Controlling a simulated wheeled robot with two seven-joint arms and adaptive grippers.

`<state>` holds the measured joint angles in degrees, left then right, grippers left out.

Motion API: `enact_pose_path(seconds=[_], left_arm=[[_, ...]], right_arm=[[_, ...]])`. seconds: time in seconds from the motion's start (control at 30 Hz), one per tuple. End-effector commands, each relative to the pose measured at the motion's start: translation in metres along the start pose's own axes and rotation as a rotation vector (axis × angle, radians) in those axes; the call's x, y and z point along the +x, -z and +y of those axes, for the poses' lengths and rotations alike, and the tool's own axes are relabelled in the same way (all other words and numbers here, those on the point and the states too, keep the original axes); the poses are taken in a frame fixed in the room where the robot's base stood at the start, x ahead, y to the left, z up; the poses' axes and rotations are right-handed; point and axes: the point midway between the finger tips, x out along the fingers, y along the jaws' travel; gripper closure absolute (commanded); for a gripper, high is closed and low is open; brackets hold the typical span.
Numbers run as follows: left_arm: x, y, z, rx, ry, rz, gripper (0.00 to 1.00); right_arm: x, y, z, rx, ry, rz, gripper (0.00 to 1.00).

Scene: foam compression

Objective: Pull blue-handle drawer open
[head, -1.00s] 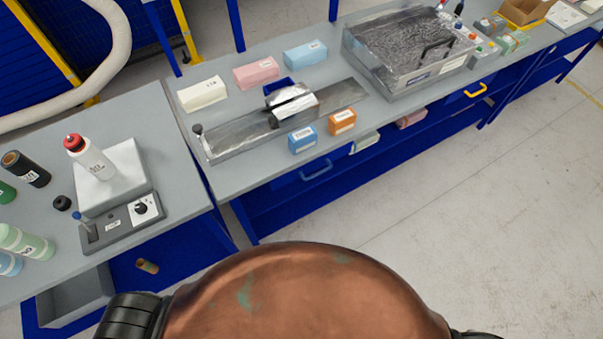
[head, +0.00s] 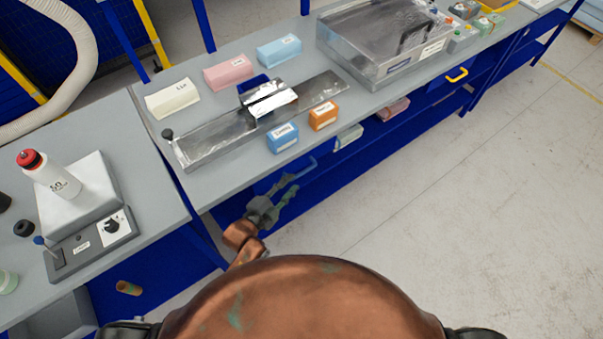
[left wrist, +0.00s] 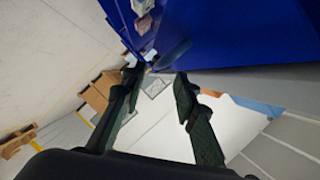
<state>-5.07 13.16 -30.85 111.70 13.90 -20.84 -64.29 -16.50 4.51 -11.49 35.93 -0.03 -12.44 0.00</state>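The blue handle (head: 311,164) is on the front of a blue drawer under the bench, below the blue and orange boxes. The drawer looks closed. My left gripper (head: 290,183) is just in front of the handle, its two fingers apart and empty. Part of the handle is hidden behind the fingers. In the left wrist view the open fingers (left wrist: 157,72) point along the blue bench front, and a blue-grey bar that looks like the handle (left wrist: 173,53) shows just beyond the tips. I cannot tell whether they touch. My right gripper is out of view.
A yellow drawer handle (head: 457,75) is farther right on the same bench. A blue box (head: 283,138) and an orange box (head: 323,116) stand near the bench edge above the blue handle. A second bench (head: 150,250) is at left. The floor in front is clear.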

Motion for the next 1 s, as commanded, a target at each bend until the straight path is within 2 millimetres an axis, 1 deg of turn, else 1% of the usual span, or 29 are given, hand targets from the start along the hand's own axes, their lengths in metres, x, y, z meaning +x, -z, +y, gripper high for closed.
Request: enact_pose_path(seconds=[0.3, 0.4, 0.5, 0.63, 0.87, 1.0], left_arm=[[0.048, 0.001, 0.000, -0.001, 0.003, 0.003, 0.73], [0.061, 0.000, 0.000, -0.001, 0.003, 0.002, 0.73], [0.069, 0.000, 0.000, 0.001, 0.002, 0.002, 0.73], [0.074, 0.000, 0.000, 0.000, 0.001, 0.002, 0.73], [0.074, 0.000, 0.000, 0.000, 0.001, 0.001, 0.73], [0.074, 0.000, 0.000, 0.000, 0.001, 0.001, 0.82]], right_arm=[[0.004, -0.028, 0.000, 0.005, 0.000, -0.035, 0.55], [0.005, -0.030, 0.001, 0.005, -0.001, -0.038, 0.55], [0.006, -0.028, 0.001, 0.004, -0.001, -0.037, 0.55], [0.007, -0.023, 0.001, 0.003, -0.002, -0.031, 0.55], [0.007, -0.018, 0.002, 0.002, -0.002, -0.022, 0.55], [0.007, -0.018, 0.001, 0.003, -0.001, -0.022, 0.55]])
